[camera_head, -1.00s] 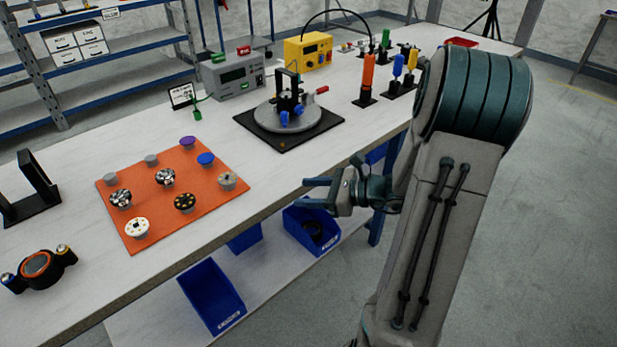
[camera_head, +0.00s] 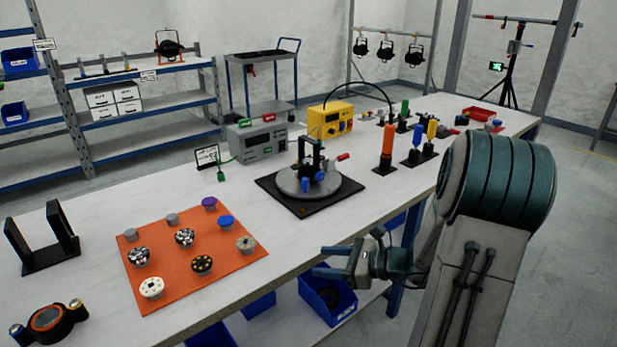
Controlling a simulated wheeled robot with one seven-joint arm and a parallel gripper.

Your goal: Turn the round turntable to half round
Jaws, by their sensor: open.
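The round turntable (camera_head: 291,184) is a grey disc on a black square base (camera_head: 312,210) in the middle of the bench. A black upright fixture (camera_head: 309,155) stands on the disc, with blue parts (camera_head: 306,184) at its front and a red-tipped handle (camera_head: 343,157) pointing right. My gripper (camera_head: 328,262) is open and empty. It is in front of the bench's front edge, lower in the picture than the turntable and apart from it.
An orange mat (camera_head: 190,288) with several round parts lies left on the bench. A grey meter (camera_head: 258,142) and a yellow box (camera_head: 330,120) stand behind the turntable. Orange (camera_head: 387,142), blue and yellow handled tools stand to its right. Blue bins (camera_head: 322,298) sit below the bench top.

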